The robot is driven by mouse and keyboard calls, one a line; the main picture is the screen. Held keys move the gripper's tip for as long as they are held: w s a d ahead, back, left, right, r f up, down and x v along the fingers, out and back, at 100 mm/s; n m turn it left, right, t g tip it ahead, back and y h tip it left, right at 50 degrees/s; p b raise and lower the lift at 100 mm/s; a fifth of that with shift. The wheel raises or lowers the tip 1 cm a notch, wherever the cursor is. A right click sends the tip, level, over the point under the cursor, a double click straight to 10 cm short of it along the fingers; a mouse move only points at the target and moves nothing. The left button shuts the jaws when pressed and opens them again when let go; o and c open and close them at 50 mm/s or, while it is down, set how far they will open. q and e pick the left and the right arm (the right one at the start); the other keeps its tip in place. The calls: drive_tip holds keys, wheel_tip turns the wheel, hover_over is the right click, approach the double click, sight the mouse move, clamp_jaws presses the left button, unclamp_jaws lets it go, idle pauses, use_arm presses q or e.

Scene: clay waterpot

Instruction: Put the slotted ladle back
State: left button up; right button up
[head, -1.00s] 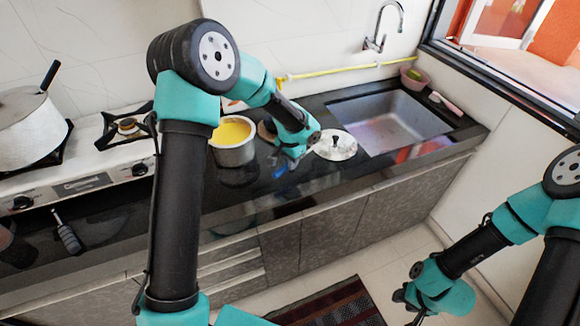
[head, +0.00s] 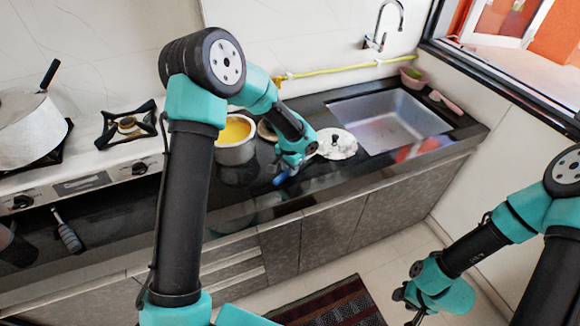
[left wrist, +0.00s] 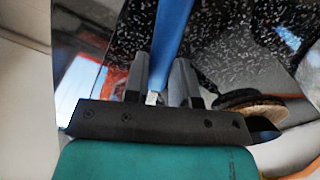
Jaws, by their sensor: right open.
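A blue handle (head: 281,179), which I take to be the slotted ladle's, shows at my left gripper (head: 290,167) just above the front of the black counter. In the left wrist view the blue handle (left wrist: 172,38) runs up between the two dark fingers of the left gripper (left wrist: 165,80), which are closed about it. A small metal part shows at the handle's lower end. The ladle's slotted head is not visible. My right gripper (head: 410,300) is open and empty, low at the right in front of the cabinets.
A steel pot (head: 236,150) with yellow contents stands left of the left gripper. A lid (head: 340,150) lies to its right, before the sink (head: 390,120). A stove (head: 90,150) with a white pot (head: 30,130) is at left. The dark counter (head: 240,200) is clear in front.

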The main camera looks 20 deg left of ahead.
use_arm(q)
drive_tip(key=o, duration=0.4)
drive_tip(key=shift+r, duration=0.1)
wheel_tip(320, 180, up, 13)
idle(0.6)
idle(0.5)
